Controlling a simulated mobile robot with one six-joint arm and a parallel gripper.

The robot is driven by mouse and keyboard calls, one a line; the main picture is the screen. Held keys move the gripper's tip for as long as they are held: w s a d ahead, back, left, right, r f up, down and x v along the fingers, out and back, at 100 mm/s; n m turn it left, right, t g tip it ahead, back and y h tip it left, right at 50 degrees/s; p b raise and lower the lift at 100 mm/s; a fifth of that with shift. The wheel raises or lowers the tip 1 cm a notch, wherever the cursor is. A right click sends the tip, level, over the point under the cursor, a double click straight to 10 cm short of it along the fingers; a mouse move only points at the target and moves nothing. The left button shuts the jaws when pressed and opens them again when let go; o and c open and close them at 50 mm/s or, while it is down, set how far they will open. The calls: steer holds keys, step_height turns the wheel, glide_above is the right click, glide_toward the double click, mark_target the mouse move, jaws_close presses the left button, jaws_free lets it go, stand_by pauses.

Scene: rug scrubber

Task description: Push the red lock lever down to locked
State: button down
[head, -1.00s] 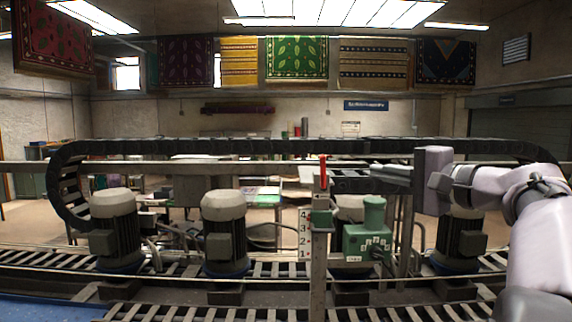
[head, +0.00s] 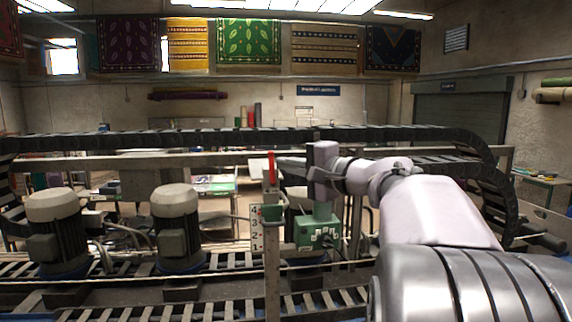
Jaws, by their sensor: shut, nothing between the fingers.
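The red lock lever (head: 271,168) stands upright at the top of a grey post (head: 272,270), above a small green block (head: 271,212). A white plate with numbers (head: 256,229) is fixed to the post's left side. My gripper (head: 282,163) is shut and empty. It comes in from the right, with its fingers pointing left and their tips right beside the lever at about its upper half. I cannot tell whether the tips touch the lever or are at a different depth.
A green box (head: 318,234) stands just right of the post, below my gripper. Grey motors (head: 178,228) stand on the slatted frame to the left. A black cable chain (head: 200,138) and a horizontal rail run behind the lever. Open air lies above the lever.

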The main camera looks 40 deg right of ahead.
steer(key=shift+w+a+r+n+g, duration=0.2)
steer(key=shift+a+r+n+g, duration=0.15)
steer(key=shift+n, duration=0.25)
steer(key=shift+w+a+r+n+g+h, duration=0.1)
steer(key=shift+w+a+n+g+h, duration=0.1)
steer(key=shift+a+n+g, duration=0.25)
steer(key=shift+w+a+r+n+g+h, duration=0.1)
steer(key=shift+w+a+n+g+h, duration=0.1)
steer(key=shift+n+g, duration=0.35)
steer(key=w+a+f+n+g+h+p, duration=0.2)
steer(key=a+n+g+h, duration=0.2)
steer(key=n, duration=0.2)
steer(key=shift+w+a+f, duration=0.35)
steer(key=shift+w+f, duration=0.05)
steer(key=shift+w+g, duration=0.1)
steer(key=shift+g, duration=0.15)
stand_by(0.5)
